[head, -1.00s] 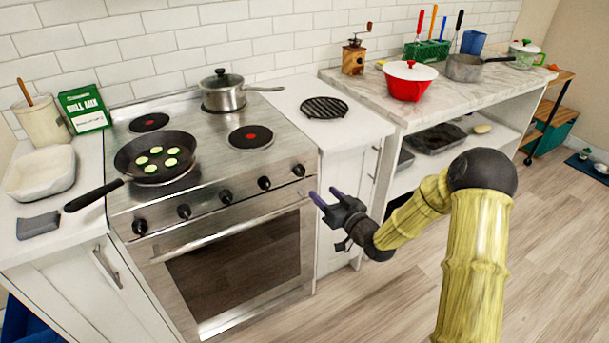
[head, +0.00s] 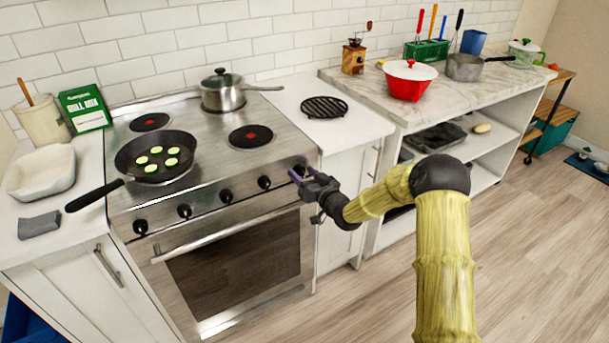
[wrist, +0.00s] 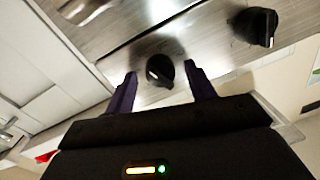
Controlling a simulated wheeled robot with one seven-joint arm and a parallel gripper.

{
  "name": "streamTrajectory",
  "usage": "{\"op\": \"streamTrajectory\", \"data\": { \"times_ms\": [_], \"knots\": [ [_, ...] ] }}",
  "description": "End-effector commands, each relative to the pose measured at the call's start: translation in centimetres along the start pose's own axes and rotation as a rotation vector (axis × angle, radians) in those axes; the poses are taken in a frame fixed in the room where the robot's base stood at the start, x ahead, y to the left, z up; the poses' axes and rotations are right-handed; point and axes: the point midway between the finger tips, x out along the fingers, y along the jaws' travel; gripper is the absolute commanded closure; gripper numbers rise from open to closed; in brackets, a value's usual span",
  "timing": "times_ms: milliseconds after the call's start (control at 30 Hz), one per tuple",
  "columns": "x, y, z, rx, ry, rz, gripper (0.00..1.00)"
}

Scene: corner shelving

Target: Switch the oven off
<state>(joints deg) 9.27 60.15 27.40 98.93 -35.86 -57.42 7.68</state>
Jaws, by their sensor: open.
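The steel oven (head: 235,262) with its cooktop stands at the left in the head view, its door shut. Several black knobs, one of them here (head: 225,197), line its front panel. My gripper (head: 299,175) is at the panel's right end. In the wrist view a black knob (wrist: 160,70), apparently the rightmost, lies between the two purple fingers of my open gripper (wrist: 163,80). Gaps show on both sides of it. A second knob (wrist: 256,26) is to the right, outside the fingers. The rightmost knob is mostly hidden by my gripper in the head view.
The oven's bar handle (head: 225,235) runs below the knobs. A frying pan (head: 135,150) with green slices and a lidded saucepan (head: 224,93) are on the cooktop. A white cabinet (head: 345,195) adjoins at the right. The wooden floor (head: 530,260) to the right is clear.

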Motion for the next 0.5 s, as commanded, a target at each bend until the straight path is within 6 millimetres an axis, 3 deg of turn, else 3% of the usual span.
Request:
{"op": "streamTrajectory", "data": {
  "times_ms": [33,267,500],
  "knots": [
    [-0.01,0.00,0.00,0.000,0.000,0.000,0.45],
    [-0.03,0.00,0.00,0.000,0.000,0.000,0.90],
    [-0.03,0.00,0.04,-0.010,0.000,0.000,0.90]
  ]
}}
